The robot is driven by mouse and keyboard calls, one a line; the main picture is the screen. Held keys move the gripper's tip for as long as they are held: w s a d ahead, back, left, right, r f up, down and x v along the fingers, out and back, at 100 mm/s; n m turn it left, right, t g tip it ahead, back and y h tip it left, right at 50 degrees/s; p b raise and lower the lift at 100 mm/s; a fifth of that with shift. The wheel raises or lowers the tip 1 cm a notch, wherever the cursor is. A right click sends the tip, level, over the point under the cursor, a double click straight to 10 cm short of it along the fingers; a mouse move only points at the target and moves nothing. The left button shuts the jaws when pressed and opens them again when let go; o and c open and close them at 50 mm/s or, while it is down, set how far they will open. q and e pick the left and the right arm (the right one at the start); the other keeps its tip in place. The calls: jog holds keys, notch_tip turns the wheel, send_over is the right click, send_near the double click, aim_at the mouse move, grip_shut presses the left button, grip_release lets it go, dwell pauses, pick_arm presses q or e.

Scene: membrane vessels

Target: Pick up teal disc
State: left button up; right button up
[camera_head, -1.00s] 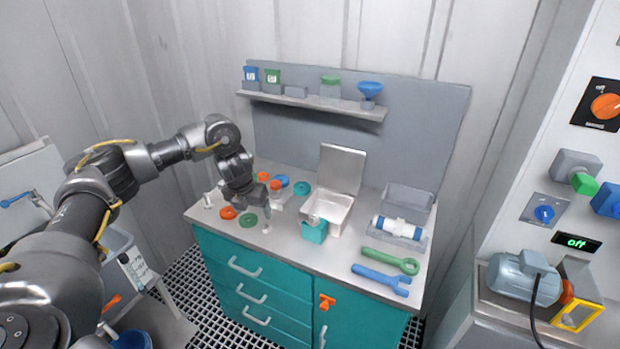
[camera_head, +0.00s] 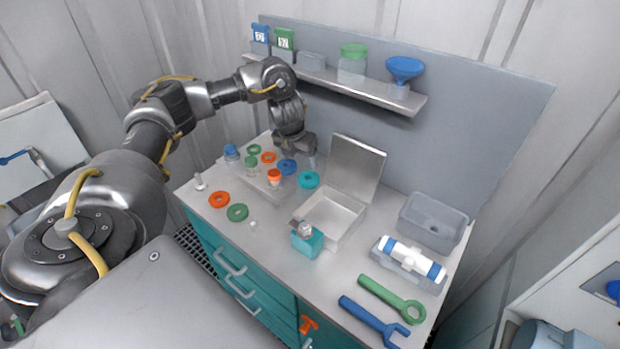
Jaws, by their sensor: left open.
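The teal disc (camera_head: 309,180) lies flat on the grey worktop, just left of the open metal box. It looks like a ring with a hole in the middle. My left gripper (camera_head: 300,163) is open and empty, pointing down just behind and to the left of the disc, close to a blue disc (camera_head: 288,167). The disc is fully visible and is not between the fingers. The exact height of the fingertips over the worktop is hard to tell. My right gripper is not in view.
An open metal box (camera_head: 333,218) with its lid raised stands right of the disc. A shelf (camera_head: 340,88) hangs behind. A teal block (camera_head: 307,243) stands in front.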

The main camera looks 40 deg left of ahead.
aim_at(308, 177)
pick_arm(q)
jog(key=x, duration=0.2)
jog(key=b+x, duration=0.1)
jog(key=x, duration=0.1)
jog(key=shift+w+d, duration=0.2)
jog(key=shift+d, duration=0.05)
jog(key=shift+w+f, duration=0.7)
jog(key=shift+f, duration=0.05)
jog(key=shift+w+a+f, duration=0.15)
jog(key=shift+s, duration=0.3)
jog(key=x, duration=0.4)
jog(key=shift+w+f+b, duration=0.2)
jog(key=shift+f+b, duration=0.05)
jog(key=shift+b, duration=0.05)
jog(key=shift+f, duration=0.2)
jog(key=shift+s, duration=0.15)
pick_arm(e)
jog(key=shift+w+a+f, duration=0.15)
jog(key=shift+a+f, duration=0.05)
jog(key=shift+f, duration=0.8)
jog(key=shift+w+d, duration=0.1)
pick_arm(q)
jog(key=c, duration=0.8)
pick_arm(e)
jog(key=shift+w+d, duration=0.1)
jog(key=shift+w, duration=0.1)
